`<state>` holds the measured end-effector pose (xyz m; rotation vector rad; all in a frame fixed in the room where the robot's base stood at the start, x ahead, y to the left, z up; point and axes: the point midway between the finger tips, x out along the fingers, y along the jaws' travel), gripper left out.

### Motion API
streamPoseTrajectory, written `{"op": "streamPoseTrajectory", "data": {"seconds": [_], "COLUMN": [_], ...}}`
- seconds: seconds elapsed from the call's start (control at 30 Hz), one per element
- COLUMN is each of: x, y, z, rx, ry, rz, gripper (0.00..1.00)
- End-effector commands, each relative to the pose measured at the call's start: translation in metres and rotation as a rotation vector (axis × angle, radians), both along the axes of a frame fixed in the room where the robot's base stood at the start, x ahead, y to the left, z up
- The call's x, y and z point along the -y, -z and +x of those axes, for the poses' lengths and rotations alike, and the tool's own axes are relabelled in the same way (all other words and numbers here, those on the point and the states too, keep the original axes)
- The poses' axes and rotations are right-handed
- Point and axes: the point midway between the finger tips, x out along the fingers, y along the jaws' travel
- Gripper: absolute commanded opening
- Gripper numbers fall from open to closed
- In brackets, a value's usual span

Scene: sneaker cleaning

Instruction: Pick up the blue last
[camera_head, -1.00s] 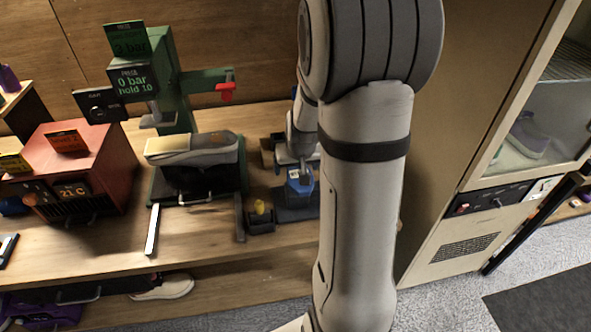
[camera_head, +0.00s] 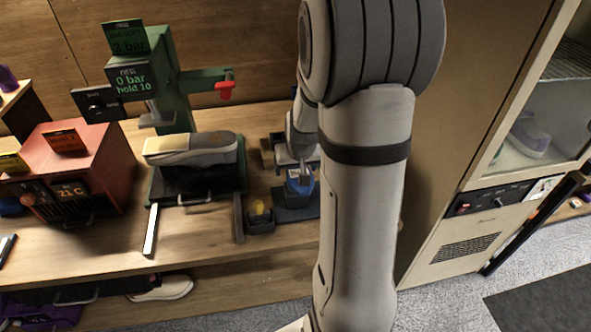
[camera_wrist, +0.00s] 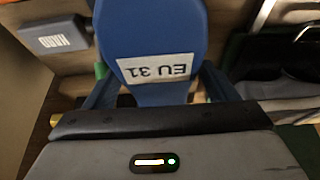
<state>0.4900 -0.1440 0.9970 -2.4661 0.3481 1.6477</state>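The blue last (camera_wrist: 150,35) carries a white label reading EU 31, upside down in the wrist view. It also shows in the head view (camera_head: 300,186), on the bench and partly hidden by my arm. My gripper (camera_wrist: 160,78) has one finger on each side of the last's near end. The fingers are spread, with narrow gaps visible between them and the last. The fingertips are partly hidden in the wrist view and cannot be made out in the head view.
A green press (camera_head: 178,95) with a shoe (camera_head: 190,148) stands left of the last. A small dark holder with a yellow piece (camera_head: 260,217) sits between them. A red heater box (camera_head: 90,160) is farther left. A tall cabinet (camera_head: 440,130) stands at right.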

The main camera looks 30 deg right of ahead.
Motion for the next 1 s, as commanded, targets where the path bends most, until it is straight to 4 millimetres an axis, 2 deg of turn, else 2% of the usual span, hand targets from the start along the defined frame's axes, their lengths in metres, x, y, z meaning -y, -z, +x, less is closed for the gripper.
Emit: {"op": "streamPoseTrajectory", "data": {"seconds": [0.07,0.47,0.83,1.0], "x": [0.000,0.000,0.000,0.000], "y": [0.000,0.000,-0.008,-0.037], "z": [0.000,0.000,0.000,0.002], "rx": [0.000,0.000,0.001,0.009], "ry": [0.000,-0.001,-0.001,-0.003], "rz": [0.000,0.000,-0.001,-0.004], "gripper": [0.72,0.40,0.39,0.39]}}
